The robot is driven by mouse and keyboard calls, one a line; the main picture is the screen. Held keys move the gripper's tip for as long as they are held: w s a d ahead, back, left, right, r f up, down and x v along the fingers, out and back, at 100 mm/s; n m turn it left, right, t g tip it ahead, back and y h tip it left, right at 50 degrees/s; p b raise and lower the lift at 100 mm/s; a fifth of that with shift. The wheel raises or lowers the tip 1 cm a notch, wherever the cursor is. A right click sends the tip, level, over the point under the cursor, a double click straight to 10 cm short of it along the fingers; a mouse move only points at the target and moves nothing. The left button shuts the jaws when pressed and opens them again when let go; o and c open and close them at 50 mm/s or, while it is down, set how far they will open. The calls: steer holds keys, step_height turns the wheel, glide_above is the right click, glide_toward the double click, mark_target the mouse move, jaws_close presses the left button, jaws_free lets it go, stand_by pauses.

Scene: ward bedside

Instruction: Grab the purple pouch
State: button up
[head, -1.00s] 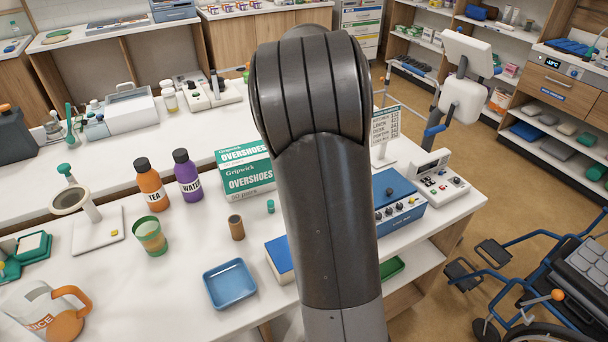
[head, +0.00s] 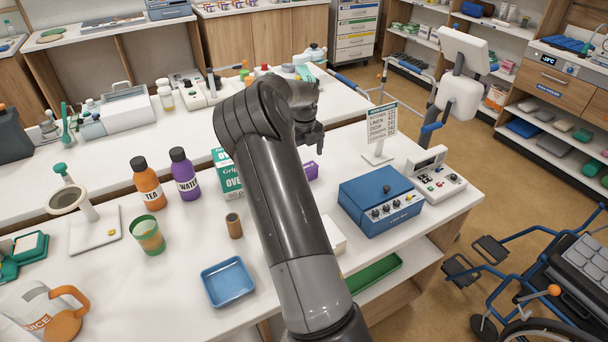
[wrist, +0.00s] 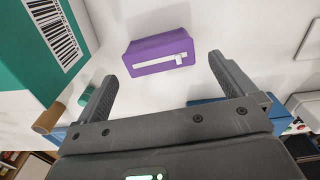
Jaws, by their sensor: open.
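The purple pouch (wrist: 160,52) lies on the white table, with a white zip strip along its side. In the head view only a part of the pouch (head: 311,171) shows, just right of my arm. My gripper (wrist: 158,80) is open and empty in the wrist view. Its two fingers point toward the pouch, which lies beyond and roughly between the tips, apart from them. In the head view my gripper (head: 315,150) is above the table near the pouch, small and partly hidden by my own wrist.
The green and white overshoes box (wrist: 45,45) stands close left of the pouch. A blue device (head: 381,204) is on the right, with a sign stand (head: 381,125) behind it. A brown cylinder (head: 234,226) and a blue tray (head: 228,282) are nearer.

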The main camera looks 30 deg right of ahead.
steer(key=f, duration=0.6)
steer(key=shift+s+a+f, duration=0.1)
steer(key=shift+s, duration=0.1)
steer(key=c, duration=0.7)
